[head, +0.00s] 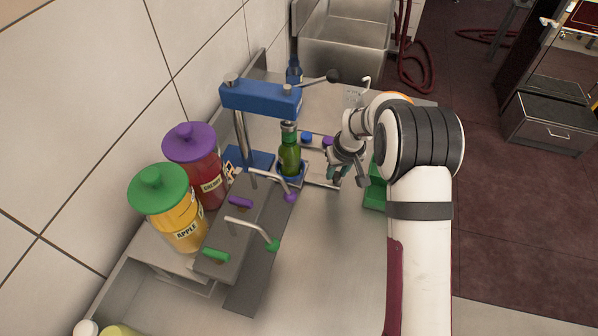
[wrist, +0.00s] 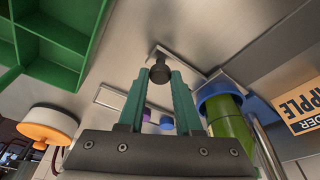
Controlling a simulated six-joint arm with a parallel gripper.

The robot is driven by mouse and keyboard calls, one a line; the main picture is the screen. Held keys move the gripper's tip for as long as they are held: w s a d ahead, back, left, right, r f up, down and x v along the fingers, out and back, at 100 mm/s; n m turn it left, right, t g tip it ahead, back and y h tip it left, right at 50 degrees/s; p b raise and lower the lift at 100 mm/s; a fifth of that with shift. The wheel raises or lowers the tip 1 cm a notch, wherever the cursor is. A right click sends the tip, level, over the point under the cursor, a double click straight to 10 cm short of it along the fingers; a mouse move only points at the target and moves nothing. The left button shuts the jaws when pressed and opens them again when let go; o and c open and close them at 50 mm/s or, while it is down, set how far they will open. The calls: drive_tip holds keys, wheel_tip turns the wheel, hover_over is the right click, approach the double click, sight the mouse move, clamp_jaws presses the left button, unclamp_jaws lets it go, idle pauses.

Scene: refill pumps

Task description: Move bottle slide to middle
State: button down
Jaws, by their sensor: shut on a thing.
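A green bottle (head: 289,155) stands upright in a blue holder (head: 291,178), under the blue arm of the capping press (head: 260,98). In the wrist view the bottle (wrist: 228,125) and the blue holder (wrist: 217,88) show at right. My gripper (head: 338,175) is to the right of the bottle in the head view. In the wrist view its teal fingers (wrist: 160,80) are shut on a dark round knob (wrist: 160,70), which seems to be the slide's handle. The fingers do not touch the bottle. In the head view the knob is hidden by my gripper.
Dispensers of red cherry (head: 207,182) and yellow apple (head: 178,222) stand at left by the wall, near purple (head: 291,196) and green (head: 273,245) spouts. A green crate (head: 374,195) is partly hidden by my arm. A sink (head: 345,45) is behind.

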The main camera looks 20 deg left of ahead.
drive_tip(key=shift+s, duration=5.3)
drive_tip(key=c, duration=0.5)
unclamp_jaws()
drive_tip(key=v, duration=1.6)
